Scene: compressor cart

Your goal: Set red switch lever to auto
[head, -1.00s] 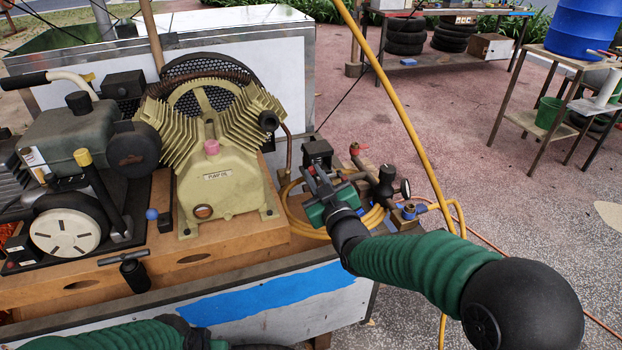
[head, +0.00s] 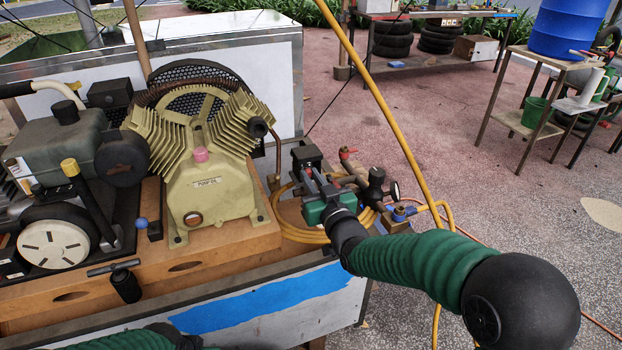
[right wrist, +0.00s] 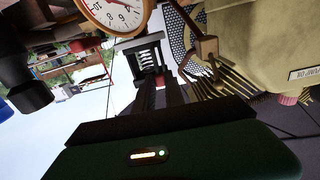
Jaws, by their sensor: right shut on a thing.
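The black pressure switch box (head: 306,157) stands on the cart right of the compressor pump. My right gripper (head: 309,178) reaches up to its near side, jaws shut. In the right wrist view the dark fingers (right wrist: 167,92) run up to the black switch box (right wrist: 148,55). A small bit of red, the switch lever (right wrist: 160,80), shows at the fingertips. Most of the lever is hidden by the fingers, so its setting cannot be read. My left arm shows only at the bottom edge of the head view; its gripper is out of frame.
The pump (head: 210,185) stands close left of my gripper. A red-handled valve (head: 348,153), a black regulator (head: 377,185) and a coiled yellow hose (head: 290,225) crowd the right side. A gauge (right wrist: 118,14) is close by in the wrist view. A yellow hose rises behind my forearm.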

